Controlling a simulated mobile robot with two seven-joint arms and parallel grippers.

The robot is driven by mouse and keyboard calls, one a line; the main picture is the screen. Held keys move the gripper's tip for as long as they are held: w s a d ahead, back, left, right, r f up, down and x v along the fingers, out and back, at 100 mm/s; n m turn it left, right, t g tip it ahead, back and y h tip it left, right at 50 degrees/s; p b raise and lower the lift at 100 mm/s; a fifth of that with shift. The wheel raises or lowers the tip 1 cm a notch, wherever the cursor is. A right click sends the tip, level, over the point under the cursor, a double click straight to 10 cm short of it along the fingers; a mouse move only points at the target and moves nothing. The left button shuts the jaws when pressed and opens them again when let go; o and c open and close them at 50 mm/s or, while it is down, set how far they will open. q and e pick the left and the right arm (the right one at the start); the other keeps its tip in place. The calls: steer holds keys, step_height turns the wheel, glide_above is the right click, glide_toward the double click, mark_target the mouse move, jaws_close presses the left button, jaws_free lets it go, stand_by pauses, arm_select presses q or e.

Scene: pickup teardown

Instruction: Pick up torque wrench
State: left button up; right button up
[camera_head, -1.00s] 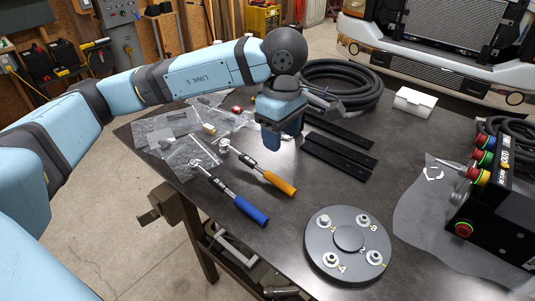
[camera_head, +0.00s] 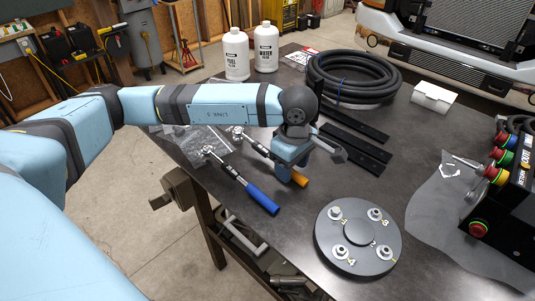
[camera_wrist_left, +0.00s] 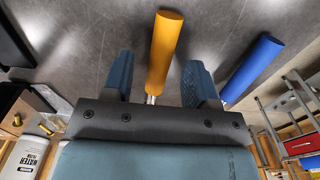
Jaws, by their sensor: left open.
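Two wrenches lie side by side on the dark table, one with an orange handle (camera_head: 300,179) and one with a blue handle (camera_head: 262,199); which is the torque wrench I cannot tell. My left gripper (camera_head: 287,179) is low over the orange-handled wrench and hides part of it. In the left wrist view, the open fingers (camera_wrist_left: 160,80) stand on either side of the orange handle (camera_wrist_left: 165,45), with gaps showing. The blue handle (camera_wrist_left: 254,66) lies outside the fingers to the right. My right gripper is not in view.
A round grey plate with fittings (camera_head: 333,252) lies in front. Black bars (camera_head: 352,152) and a coiled black hose (camera_head: 318,78) lie behind. White bottles (camera_head: 236,55) stand at the back. A black box with colored buttons (camera_head: 513,190) stands at right.

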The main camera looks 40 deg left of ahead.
arm_select(q)
steer(key=shift+f, duration=0.75)
steer(key=shift+c, duration=0.2)
jaws_close()
steer(key=shift+r, duration=0.15)
steer(key=shift+w+r, duration=0.1)
steer(key=shift+r, duration=0.55)
step_height(320, 180, up, 19)
steer(key=shift+f+p, duration=0.2)
steer(key=shift+p, duration=0.1)
